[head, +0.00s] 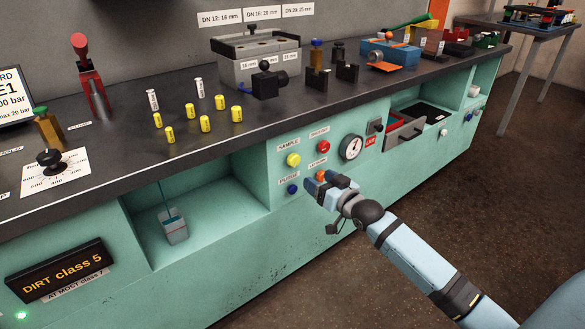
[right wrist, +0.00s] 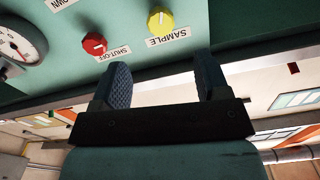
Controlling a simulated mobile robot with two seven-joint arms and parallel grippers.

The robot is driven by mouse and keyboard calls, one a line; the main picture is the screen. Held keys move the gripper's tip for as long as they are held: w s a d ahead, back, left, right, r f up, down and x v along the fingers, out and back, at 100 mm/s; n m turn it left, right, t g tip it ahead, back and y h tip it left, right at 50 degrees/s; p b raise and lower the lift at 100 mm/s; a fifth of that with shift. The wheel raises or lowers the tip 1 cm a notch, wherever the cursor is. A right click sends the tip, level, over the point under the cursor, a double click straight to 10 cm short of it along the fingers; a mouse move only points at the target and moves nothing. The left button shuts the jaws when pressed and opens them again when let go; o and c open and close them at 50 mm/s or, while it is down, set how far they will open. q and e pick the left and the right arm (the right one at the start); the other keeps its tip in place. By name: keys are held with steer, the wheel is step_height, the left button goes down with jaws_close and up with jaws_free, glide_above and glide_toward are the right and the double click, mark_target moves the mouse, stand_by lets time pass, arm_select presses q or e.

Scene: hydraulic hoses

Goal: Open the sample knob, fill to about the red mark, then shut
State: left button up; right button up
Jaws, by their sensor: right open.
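The yellow SAMPLE knob (head: 293,160) is on the green cabinet front. It also shows in the right wrist view (right wrist: 160,20), beyond and between the fingertips. My right gripper (head: 318,187) is open and empty in front of the panel, below and right of the yellow knob and apart from it. Its two fingers spread wide in the right wrist view (right wrist: 160,70). A small grey vessel (head: 175,231) stands in the open recess left of the panel, under a thin teal tube. I cannot make out a red mark or a fluid level on it. My left gripper is out of view.
Close by are a red knob (head: 323,146), a blue PURGE knob (head: 292,189), an orange knob (head: 320,175) beside my fingers and a pressure gauge (head: 351,147). Above is the dark worktop (head: 250,135) with yellow fittings and tools. The floor in front is clear.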

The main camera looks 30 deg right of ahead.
mark_target(296, 163)
steer(key=w+b, duration=0.1)
steer(key=w, duration=0.2)
steer(key=w+b, duration=0.1)
steer(key=w, duration=0.2)
steer(key=w+b, duration=0.1)
steer(key=w, duration=0.2)
steer(key=shift+w+a+f, duration=0.15)
steer(key=shift+w+a, duration=0.2)
steer(key=shift+w+a+b, duration=0.1)
steer(key=shift+w+b, duration=0.3)
steer(key=shift+w, duration=0.35)
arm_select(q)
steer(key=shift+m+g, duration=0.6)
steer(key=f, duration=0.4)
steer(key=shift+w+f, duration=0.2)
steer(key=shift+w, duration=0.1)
